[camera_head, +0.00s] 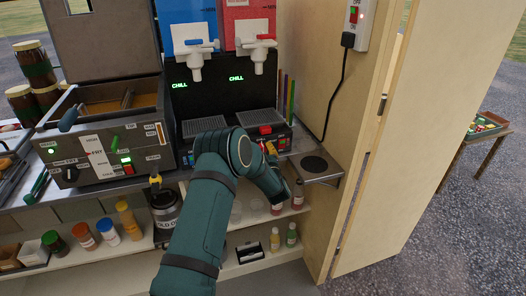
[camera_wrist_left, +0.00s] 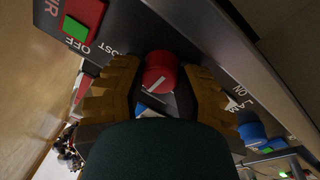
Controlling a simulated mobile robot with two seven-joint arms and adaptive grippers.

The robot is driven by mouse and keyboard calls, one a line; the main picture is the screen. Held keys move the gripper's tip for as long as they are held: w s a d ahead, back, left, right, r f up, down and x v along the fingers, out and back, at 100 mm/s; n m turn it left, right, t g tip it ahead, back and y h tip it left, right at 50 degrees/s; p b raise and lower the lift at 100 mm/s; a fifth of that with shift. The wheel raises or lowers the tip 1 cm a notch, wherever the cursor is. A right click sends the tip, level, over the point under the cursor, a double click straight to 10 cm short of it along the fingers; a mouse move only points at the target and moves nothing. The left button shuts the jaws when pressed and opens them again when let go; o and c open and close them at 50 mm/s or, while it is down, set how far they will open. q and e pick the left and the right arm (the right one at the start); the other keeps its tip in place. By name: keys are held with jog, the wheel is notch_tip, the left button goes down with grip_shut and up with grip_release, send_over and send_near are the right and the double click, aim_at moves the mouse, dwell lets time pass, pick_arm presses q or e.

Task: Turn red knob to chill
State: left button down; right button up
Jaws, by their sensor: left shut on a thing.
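The red knob (camera_wrist_left: 160,72) is on the dark front panel of the slush machine (camera_head: 222,100) and shows in the left wrist view with a white pointer line on its face. My left gripper (camera_wrist_left: 160,92) has its two ribbed yellow-brown fingers on either side of the knob, closed on it. In the head view my left gripper (camera_head: 270,148) is at the right part of the machine's front panel, and its arm hides much of that panel. Two green displays on the machine read CHILL, at the left (camera_head: 180,85) and the right (camera_head: 236,78). My right gripper is not in view.
A blue knob (camera_wrist_left: 251,132) is on the same panel. A red and green switch (camera_wrist_left: 82,24) marked OFF is close to my fingers. A fryer (camera_head: 105,140) stands left of the machine. A wooden wall (camera_head: 318,80) rises at the right. Bottles (camera_head: 292,236) stand on the shelf below.

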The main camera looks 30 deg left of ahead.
pick_arm(q)
jog(key=shift+a+r, duration=0.15)
jog(key=shift+r, duration=0.05)
jog(key=c, duration=0.8)
grip_release()
jog(key=shift+f, duration=0.1)
jog(key=shift+c, duration=0.2)
jog(key=shift+s, duration=0.1)
jog(key=v, duration=1.2)
